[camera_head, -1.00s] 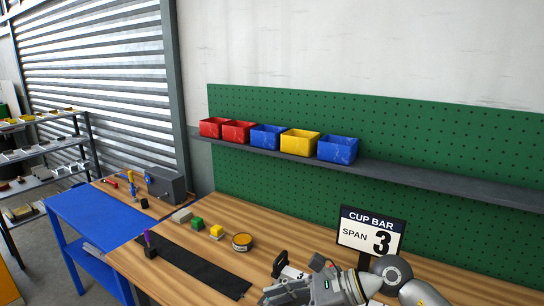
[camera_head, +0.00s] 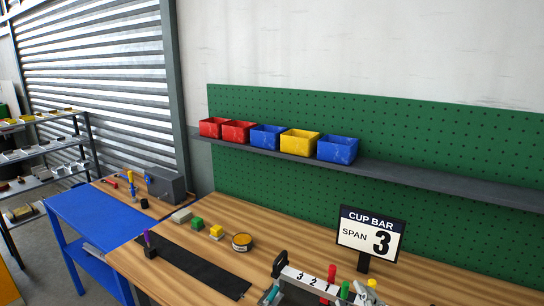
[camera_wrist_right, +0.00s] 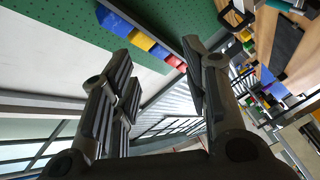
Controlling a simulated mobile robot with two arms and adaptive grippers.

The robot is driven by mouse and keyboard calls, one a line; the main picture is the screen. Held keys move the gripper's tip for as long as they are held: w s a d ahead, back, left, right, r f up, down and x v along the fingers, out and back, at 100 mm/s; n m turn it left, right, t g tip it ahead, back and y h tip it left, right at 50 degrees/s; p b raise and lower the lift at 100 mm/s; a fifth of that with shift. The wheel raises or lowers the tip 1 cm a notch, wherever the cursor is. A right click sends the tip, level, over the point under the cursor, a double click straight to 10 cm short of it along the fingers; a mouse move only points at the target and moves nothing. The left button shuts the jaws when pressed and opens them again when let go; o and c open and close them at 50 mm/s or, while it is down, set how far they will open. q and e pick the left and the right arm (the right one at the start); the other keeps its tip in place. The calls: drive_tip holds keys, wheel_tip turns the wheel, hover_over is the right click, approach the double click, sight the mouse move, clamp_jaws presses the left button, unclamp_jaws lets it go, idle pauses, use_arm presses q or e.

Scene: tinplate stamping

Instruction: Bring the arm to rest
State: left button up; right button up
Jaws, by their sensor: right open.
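My right gripper (camera_wrist_right: 157,58) shows in the right wrist view with its two dark fingers spread wide and nothing between them. It is tilted up, with the wall, the pegboard and the shelf bins behind it and the bench off to the right. My right arm is out of the head view. My left gripper is in neither view.
A numbered bar (camera_head: 310,280) with red, green and yellow handled pieces stands at the bench front, below the CUP BAR SPAN 3 sign (camera_head: 370,238). A round tin (camera_head: 242,241), small blocks and a black mat (camera_head: 205,268) lie left of it. Bins line the shelf (camera_head: 430,180).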

drive_tip(key=s+d+f+m+g+h, duration=0.1)
drive_tip(key=s+d+f+m+g, duration=0.15)
drive_tip(key=s+f, duration=0.3)
drive_tip(key=s+d+f+m+g+h, duration=0.1)
drive_tip(key=s+f+m+g, duration=0.3)
drive_tip(key=f, duration=0.3)
drive_tip(key=s+f+m+g+y, duration=0.15)
drive_tip(key=s+f+g, duration=0.25)
drive_tip(key=s, duration=0.4)
drive_tip(key=s+f+m+g, duration=0.2)
drive_tip(key=s+f+g, duration=0.1)
drive_tip(key=s, duration=0.6)
wheel_tip(320, 180, down, 31)
drive_tip(key=s+g+b, duration=0.2)
drive_tip(key=b, duration=0.1)
drive_tip(key=s+d+f+b, duration=0.2)
drive_tip(key=s+f, duration=1.3)
drive_tip(key=f, duration=0.1)
drive_tip(key=shift+s+d+f+n+g, duration=0.15)
drive_tip(key=shift+s+f+n+g, duration=0.15)
drive_tip(key=shift+s+f+g, duration=0.05)
drive_tip(key=shift+c, duration=0.4)
